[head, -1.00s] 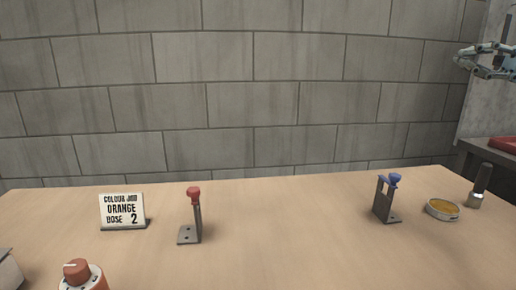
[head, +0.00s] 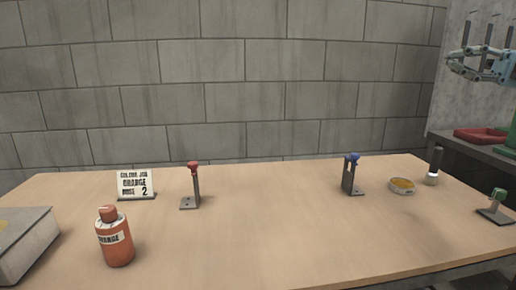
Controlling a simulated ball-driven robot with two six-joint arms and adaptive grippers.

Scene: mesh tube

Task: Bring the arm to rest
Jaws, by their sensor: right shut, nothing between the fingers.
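My right gripper (head: 472,62) is at the upper right of the head view, raised in front of the wall and well above the table. It is shut with nothing in it, and part of its arm is cut off by the right edge. My left gripper does not show.
The wooden table (head: 270,240) holds an orange bottle (head: 115,238), a sign (head: 135,184), red (head: 195,186), blue (head: 350,175) and green (head: 496,206) levers on brackets, a round dish (head: 401,186) and a flashlight-like cylinder (head: 434,166). A red tray (head: 481,135) lies on a side bench. The table's middle is clear.

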